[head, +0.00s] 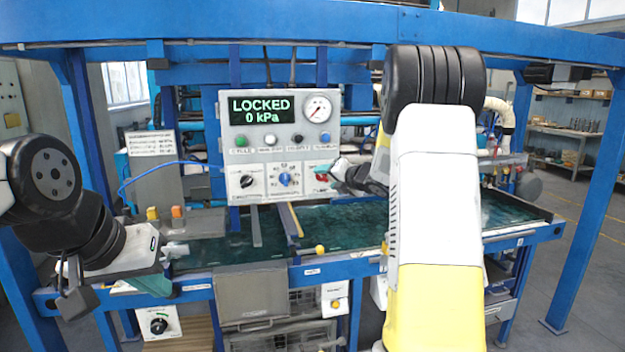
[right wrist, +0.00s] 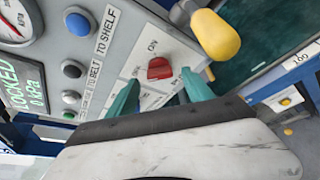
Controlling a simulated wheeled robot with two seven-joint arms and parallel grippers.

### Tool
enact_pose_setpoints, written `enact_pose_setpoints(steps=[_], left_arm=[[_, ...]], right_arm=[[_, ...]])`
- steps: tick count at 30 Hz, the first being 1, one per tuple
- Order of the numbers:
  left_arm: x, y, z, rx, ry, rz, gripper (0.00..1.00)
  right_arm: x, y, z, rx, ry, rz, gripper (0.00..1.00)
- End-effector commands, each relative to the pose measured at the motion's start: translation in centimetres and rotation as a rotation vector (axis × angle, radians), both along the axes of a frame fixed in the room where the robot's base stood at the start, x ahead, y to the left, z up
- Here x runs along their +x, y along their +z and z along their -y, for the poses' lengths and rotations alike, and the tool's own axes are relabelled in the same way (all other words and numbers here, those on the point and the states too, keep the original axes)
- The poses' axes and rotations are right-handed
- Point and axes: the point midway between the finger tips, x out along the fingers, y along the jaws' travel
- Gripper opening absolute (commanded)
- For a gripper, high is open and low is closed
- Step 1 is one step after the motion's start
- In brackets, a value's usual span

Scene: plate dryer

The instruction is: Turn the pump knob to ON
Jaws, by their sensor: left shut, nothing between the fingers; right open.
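The pump knob is a red knob (right wrist: 159,68) on the grey control panel, beside a printed ON label. Contact with the knob cannot be told. My left gripper (head: 158,284) is shut and empty, low at the left near the bench's front edge. The display (head: 261,110) reads LOCKED, 0 kPa.
A blue knob (head: 284,179) and a black knob (head: 247,181) sit left of the red one. Several push buttons and a gauge (head: 318,108) are above. A yellow-ended lever (right wrist: 216,36) stands close to my right fingers. Blue frame posts (head: 85,130) flank the bench.

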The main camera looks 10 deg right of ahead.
Motion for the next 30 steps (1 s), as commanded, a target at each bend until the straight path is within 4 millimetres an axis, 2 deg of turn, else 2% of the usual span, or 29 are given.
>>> enact_pose_setpoints(steps=[6,15,24,30], left_arm=[[0.0,0.0,0.0,0.000,0.000,0.000,0.00],[0.0,0.0,0.0,0.000,0.000,0.000,0.00],[0.0,0.0,0.0,0.000,0.000,0.000,0.00],[0.0,0.0,0.0,0.000,0.000,0.000,0.00]], right_arm=[[2.0,-0.6,-0.6,0.001,-0.001,-0.001,0.60],[2.2,-0.6,-0.7,0.001,-0.002,-0.001,0.60],[2.2,-0.6,-0.7,0.001,-0.002,-0.001,0.01],[2.2,-0.6,-0.7,0.011,-0.002,-0.001,0.00]])
